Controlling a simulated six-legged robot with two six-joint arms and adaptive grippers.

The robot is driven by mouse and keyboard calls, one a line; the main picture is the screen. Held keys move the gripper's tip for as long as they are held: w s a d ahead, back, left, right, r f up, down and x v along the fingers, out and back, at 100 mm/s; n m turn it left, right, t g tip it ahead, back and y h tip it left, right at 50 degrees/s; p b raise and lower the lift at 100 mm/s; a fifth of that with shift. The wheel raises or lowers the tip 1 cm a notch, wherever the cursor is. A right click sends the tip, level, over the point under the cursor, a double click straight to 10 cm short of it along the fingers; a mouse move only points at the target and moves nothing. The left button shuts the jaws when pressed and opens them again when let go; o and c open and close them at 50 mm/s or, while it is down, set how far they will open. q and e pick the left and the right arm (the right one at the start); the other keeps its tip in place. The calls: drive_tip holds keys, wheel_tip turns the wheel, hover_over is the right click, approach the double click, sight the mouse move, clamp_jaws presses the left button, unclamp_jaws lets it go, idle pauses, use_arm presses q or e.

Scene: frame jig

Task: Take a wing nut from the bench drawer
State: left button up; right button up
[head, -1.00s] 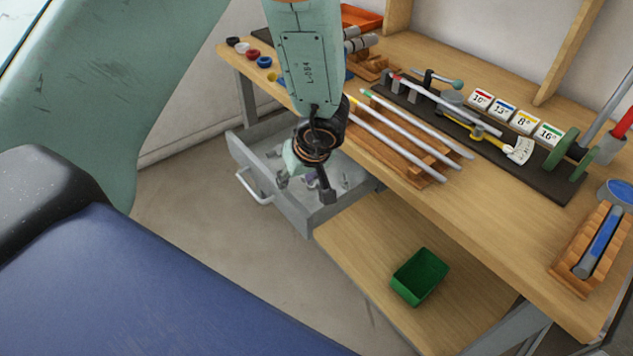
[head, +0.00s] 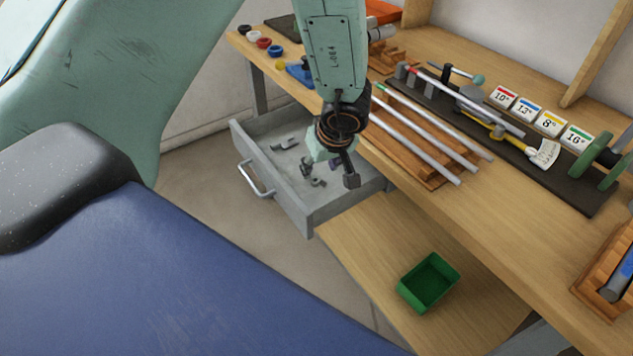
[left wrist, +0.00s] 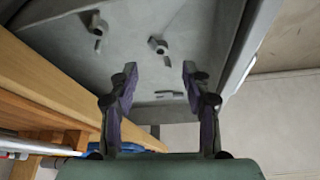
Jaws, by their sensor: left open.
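The bench drawer (head: 290,207) is pulled out, a grey open box at the left end of the bench. Small grey metal parts lie loose on its floor, one at the back left (head: 287,145) and one nearer the front (head: 314,182). The left wrist view shows such parts on the drawer floor (left wrist: 100,62), with stubby round bodies: one in the middle (left wrist: 158,45) and one farther left (left wrist: 97,24). Their wings are not clear. My left gripper (head: 331,172) is over the drawer, pointing down; its open fingers (left wrist: 160,72) hold nothing. My right gripper is out of view.
The wooden bench top (head: 480,210) edges the drawer on the right, with metal rods on a wooden rack (head: 425,160) close to my left arm. A green bin (head: 428,282) stands on the lower shelf. Coloured rings (head: 263,43) lie at the bench's far left end.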

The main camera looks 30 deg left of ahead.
sight(315, 180)
use_arm(q)
drive_tip(key=shift+b+x, duration=1.1)
drive_tip(key=shift+x, duration=0.45)
drive_tip(key=shift+s+f+b, duration=0.2)
drive_tip(key=shift+f+b, duration=0.15)
drive_tip(key=shift+f, duration=0.1)
drive_tip(key=shift+w+a+f, duration=0.15)
drive_tip(key=shift+a+f, duration=0.05)
drive_tip(key=shift+f, duration=0.25)
drive_tip(key=shift+w+a+f, duration=0.25)
drive_tip(key=shift+w+f, duration=0.05)
drive_tip(key=shift+w, duration=0.05)
drive_tip(key=shift+s+d+r, duration=0.15)
drive_tip(key=shift+s+r, duration=0.1)
drive_tip(key=shift+r, duration=0.05)
drive_tip(key=c, duration=0.4)
drive_tip(key=shift+w+f, duration=0.2)
drive_tip(key=shift+f, duration=0.05)
drive_tip(key=c, duration=0.5)
drive_tip(key=shift+s+r, duration=0.15)
clamp_jaws()
